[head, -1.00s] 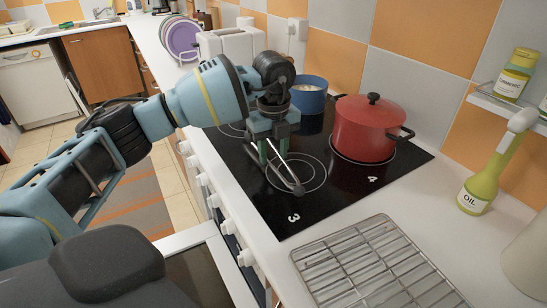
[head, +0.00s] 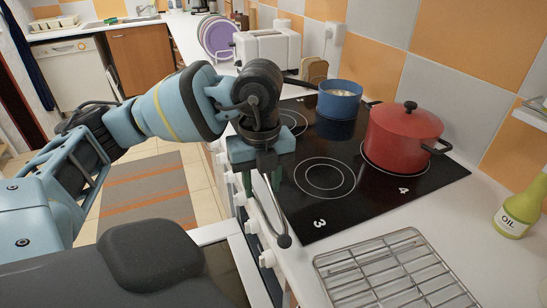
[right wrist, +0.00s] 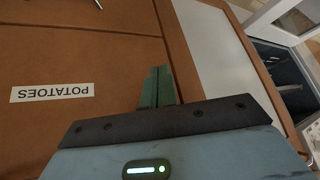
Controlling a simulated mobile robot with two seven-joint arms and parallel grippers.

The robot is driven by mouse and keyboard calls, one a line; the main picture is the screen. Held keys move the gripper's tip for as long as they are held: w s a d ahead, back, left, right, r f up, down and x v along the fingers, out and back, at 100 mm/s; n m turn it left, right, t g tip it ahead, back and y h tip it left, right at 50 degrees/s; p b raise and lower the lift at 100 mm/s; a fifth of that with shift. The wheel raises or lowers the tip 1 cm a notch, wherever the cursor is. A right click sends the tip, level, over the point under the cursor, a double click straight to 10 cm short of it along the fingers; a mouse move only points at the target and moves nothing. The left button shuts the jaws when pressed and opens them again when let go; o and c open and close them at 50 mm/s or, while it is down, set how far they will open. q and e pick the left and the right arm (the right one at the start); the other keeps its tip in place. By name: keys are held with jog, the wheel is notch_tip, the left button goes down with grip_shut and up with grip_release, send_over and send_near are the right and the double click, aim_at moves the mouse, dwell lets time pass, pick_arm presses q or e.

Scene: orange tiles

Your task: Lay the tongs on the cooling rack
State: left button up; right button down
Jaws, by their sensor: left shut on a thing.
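My left gripper (head: 258,180) points down near the front edge of the hob and is shut on the metal tongs (head: 275,208). The tongs hang downward from it, their rounded tip near the hob's front corner, left of the cooling rack. The upper part of the tongs is hidden by the gripper. The wire cooling rack (head: 397,279) lies on the white counter at the lower right, and no object shows on it. In the right wrist view, my right gripper (right wrist: 158,80) has its green fingers together with nothing visible between them.
A red lidded pot (head: 402,138) and a blue pan (head: 339,100) stand on the black hob (head: 330,205). An oil bottle (head: 518,212) stands right of the rack. A toaster (head: 267,47) is farther back. A brown surface labelled POTATOES (right wrist: 52,92) is close to my right gripper.

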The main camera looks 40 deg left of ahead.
pick_arm(q)
jog(key=shift+s, duration=0.35)
